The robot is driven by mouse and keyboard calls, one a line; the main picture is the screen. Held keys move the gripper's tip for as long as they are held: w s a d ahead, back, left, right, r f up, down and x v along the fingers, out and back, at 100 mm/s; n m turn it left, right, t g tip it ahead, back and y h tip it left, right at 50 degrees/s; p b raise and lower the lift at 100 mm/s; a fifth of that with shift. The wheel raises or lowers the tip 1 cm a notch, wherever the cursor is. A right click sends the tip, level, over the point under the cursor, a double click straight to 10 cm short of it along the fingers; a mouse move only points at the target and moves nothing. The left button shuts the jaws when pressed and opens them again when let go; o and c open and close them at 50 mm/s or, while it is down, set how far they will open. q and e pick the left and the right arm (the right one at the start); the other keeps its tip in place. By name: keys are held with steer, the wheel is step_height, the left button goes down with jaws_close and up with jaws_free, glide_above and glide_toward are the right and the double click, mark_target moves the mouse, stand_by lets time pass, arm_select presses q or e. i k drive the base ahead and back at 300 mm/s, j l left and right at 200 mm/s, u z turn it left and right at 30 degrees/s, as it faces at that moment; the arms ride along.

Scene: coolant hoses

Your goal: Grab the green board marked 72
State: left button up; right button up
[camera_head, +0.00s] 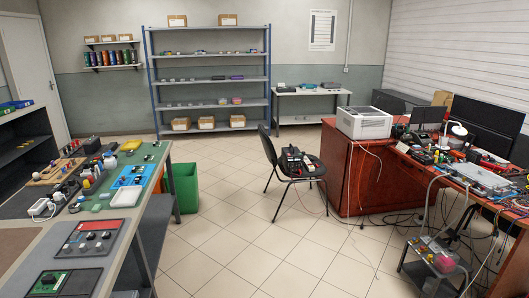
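A small green board (48,281) lies on a dark square panel (78,283) at the near end of the left workbench, at the bottom left of the head view. It is too small for me to read any number on it. A larger green surface (149,160) lies further back on the same bench and has several small items on it; no mark on it is legible. Neither of my grippers shows in this view.
The left workbench (28,237) holds several panels and small parts. A green bin (185,186) stands beside it. A black chair (283,168) carrying equipment stands mid-room. A cluttered wooden desk (357,178) with cables on the floor is at right. The middle tiled floor is clear.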

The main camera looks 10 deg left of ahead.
mark_target(137, 169)
steer(key=i+j+u, duration=0.15)
steer(key=i+u, duration=0.25)
steer(key=i, duration=0.35)
steer(key=i+u, duration=0.35)
steer(key=i, duration=0.45)
